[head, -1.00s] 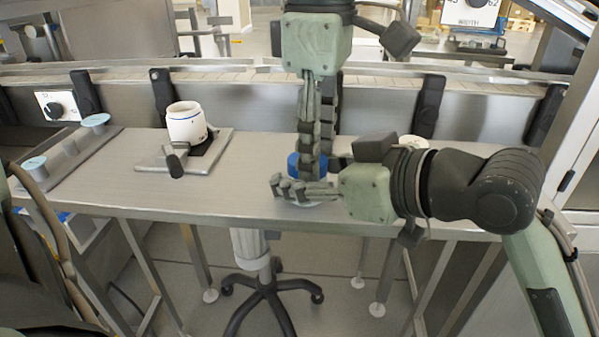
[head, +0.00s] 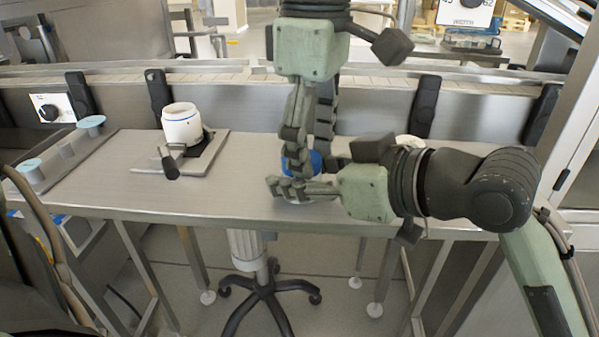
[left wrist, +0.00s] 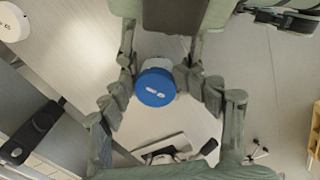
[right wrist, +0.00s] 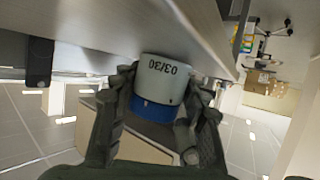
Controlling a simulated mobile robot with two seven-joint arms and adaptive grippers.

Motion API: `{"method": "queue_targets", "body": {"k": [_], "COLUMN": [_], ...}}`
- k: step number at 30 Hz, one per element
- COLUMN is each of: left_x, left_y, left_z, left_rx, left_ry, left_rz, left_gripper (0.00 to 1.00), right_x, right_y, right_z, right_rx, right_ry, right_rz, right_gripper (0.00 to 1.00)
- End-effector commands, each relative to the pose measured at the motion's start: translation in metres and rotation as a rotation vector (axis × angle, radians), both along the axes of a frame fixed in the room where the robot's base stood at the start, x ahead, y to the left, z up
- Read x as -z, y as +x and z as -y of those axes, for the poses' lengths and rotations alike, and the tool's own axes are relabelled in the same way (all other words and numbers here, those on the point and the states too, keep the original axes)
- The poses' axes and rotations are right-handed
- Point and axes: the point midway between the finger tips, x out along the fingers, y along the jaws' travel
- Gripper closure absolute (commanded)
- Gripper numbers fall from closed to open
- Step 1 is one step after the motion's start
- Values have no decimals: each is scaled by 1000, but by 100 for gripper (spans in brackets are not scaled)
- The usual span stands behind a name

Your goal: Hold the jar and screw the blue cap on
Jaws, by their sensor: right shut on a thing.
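The pale jar (right wrist: 163,78), marked 03/30, is between my right gripper's fingers in the right wrist view; my right gripper (head: 300,190) is shut on it low over the table. The blue cap (left wrist: 155,88) sits against the jar's mouth; whether it is fully screwed down I cannot tell. In the head view the blue cap (head: 314,163) is partly hidden by fingers. My left gripper (left wrist: 163,98) points down from above, its fingers spread on both sides of the cap, with a gap at least on the right side.
A white container with a blue line (head: 182,125) stands on a metal plate with a handle at the left. A grey rack with pale blue discs (head: 32,164) lies farther left. The steel table (head: 240,195) is clear between plate and jar. A metal rail runs behind.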

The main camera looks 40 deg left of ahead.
Motion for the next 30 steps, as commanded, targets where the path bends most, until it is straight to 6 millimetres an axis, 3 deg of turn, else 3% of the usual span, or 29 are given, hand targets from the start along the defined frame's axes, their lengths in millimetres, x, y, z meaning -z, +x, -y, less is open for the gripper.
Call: {"method": "queue_targets", "body": {"k": [1,6,17,24,30], "left_x": [0,0,0,-1,-1], "left_y": [2,6,7,15,17], "left_z": [5,5,4,1,1], "left_rx": [-82,-330,-395,-769,-881], "left_ry": [-12,-12,-8,-1,-6], "left_rz": [7,7,6,10,11], "left_gripper": [40,40,40,40,40], "right_x": [-8,-7,-5,-4,-3], "right_y": [-8,-7,-3,-2,-2], "right_z": [-5,-4,-2,-2,-2], "right_rx": [-19,-17,-6,-4,-5], "right_ry": [20,19,15,12,11], "right_rz": [7,6,2,1,-1], "right_gripper": [92,92,92,92,92]}}
